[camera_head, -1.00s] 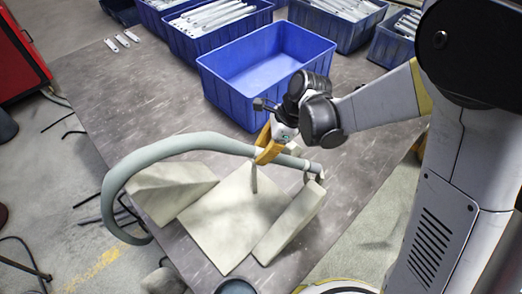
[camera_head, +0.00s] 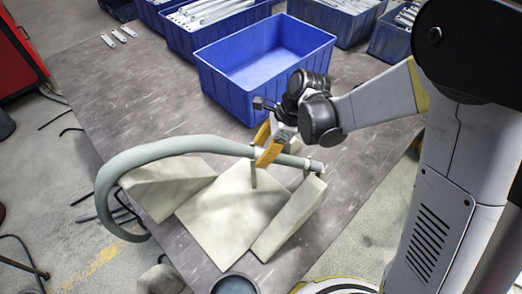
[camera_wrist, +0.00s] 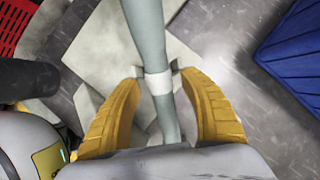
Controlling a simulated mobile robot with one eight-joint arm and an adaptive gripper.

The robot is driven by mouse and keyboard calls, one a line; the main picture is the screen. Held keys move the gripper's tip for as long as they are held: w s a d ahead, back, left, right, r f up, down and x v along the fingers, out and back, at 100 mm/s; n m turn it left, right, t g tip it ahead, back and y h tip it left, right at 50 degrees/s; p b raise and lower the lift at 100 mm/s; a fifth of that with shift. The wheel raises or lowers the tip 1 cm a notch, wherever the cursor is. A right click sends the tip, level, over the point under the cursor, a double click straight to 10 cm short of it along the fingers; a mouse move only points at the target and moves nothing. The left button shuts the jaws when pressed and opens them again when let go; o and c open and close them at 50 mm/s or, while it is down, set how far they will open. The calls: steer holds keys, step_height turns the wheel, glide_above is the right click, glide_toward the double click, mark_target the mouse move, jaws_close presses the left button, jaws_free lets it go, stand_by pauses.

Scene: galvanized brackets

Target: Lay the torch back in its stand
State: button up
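The torch (camera_head: 190,144) is a long grey-green curved tube with a pale collar. In the head view its straight end lies across the stand, whose short upright posts (camera_head: 253,179) show under it. In the wrist view the torch (camera_wrist: 145,38) runs between the orange fingers of my gripper (camera_wrist: 163,78), with a gap on each side near the white collar. My gripper (camera_head: 265,150) is open around the torch from above. The tube seems to rest on the posts, but the contact is partly hidden by the fingers.
Pale angled blocks (camera_head: 160,188) and a pale plate (camera_head: 222,220) lie below the torch on the grey table (camera_head: 110,95). An empty blue bin (camera_head: 225,87) stands just behind my gripper. Blue bins of metal brackets stand farther back.

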steer(key=shift+a, duration=0.1)
steer(key=shift+r, duration=0.55)
steer(key=v, duration=1.1)
steer(key=shift+d, duration=0.35)
